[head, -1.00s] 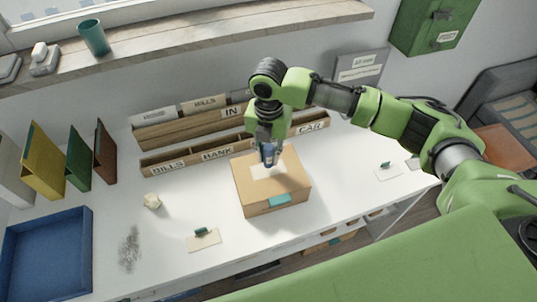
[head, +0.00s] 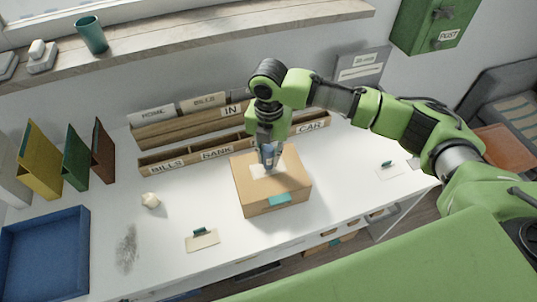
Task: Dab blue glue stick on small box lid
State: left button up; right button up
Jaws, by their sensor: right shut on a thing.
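A small cardboard box (head: 255,193) stands closed on the white desk, with a white label (head: 258,170) on its lid and a teal patch (head: 280,199) at its front edge. My right gripper (head: 268,158) points down over the lid. It is shut on the blue glue stick (head: 268,155), whose lower end is at or just above the label; I cannot tell whether it touches. The fingers hide part of the stick. My left gripper is not in view.
A wooden letter sorter (head: 200,150) stands behind the box. A blue tray (head: 45,250), a crumpled paper ball (head: 150,200) and a card with a green clip (head: 202,239) lie left. Another clipped card (head: 389,172) lies right. Bare desk surrounds the box.

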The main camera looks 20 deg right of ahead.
aim_at(268, 147)
jog(key=shift+f, duration=0.45)
dwell(0.3)
jog(key=shift+s+f+p, duration=0.15)
jog(key=shift+f+p, duration=0.05)
jog(key=shift+p, duration=0.15)
dwell(2.0)
jog(key=shift+r, duration=0.1)
notch_tip(268, 147, up, 7)
jog(key=p, duration=0.8)
jog(key=shift+r, duration=0.1)
dwell(0.4)
